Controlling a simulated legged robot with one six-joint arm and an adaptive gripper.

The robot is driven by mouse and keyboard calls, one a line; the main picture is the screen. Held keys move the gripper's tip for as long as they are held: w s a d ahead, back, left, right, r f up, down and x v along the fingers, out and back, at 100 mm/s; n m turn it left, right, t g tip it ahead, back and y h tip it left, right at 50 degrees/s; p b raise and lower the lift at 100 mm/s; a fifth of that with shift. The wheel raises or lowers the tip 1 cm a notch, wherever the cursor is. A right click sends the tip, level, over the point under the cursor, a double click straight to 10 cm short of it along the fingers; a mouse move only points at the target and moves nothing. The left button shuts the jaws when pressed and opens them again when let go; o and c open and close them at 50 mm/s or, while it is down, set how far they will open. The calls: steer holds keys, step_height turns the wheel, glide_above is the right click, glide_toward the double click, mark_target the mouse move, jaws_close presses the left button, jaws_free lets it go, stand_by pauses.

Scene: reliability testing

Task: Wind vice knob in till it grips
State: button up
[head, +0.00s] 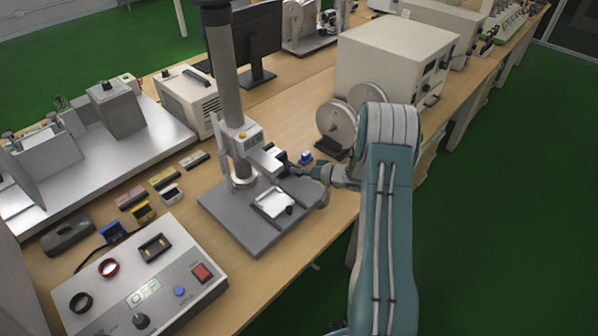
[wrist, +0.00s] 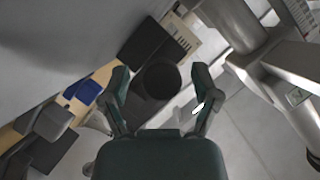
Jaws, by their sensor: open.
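The test stand has a grey column, a flat base plate (head: 242,222) and a silver vice-like block (head: 272,203) with a small black knob (head: 290,209) at its right end. A second silver block with dark parts sits higher, beside the column. My gripper (head: 303,171) reaches in from the right at this upper block. In the wrist view my gripper (wrist: 160,92) is open, one finger on each side of a dark round knob (wrist: 160,78). I cannot tell whether either finger touches it, or which block this knob belongs to.
The stand's column (head: 224,80) rises just left of my gripper. A small blue item (head: 306,157) lies close behind it. Round reels (head: 337,127) stand behind my wrist. A control box (head: 145,280) and several small blocks occupy the bench at left.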

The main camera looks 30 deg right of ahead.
steer(key=v, duration=1.1)
steer(key=shift+s+d, duration=0.2)
steer(key=shift+d, duration=0.15)
steer(key=shift+a+r, duration=0.1)
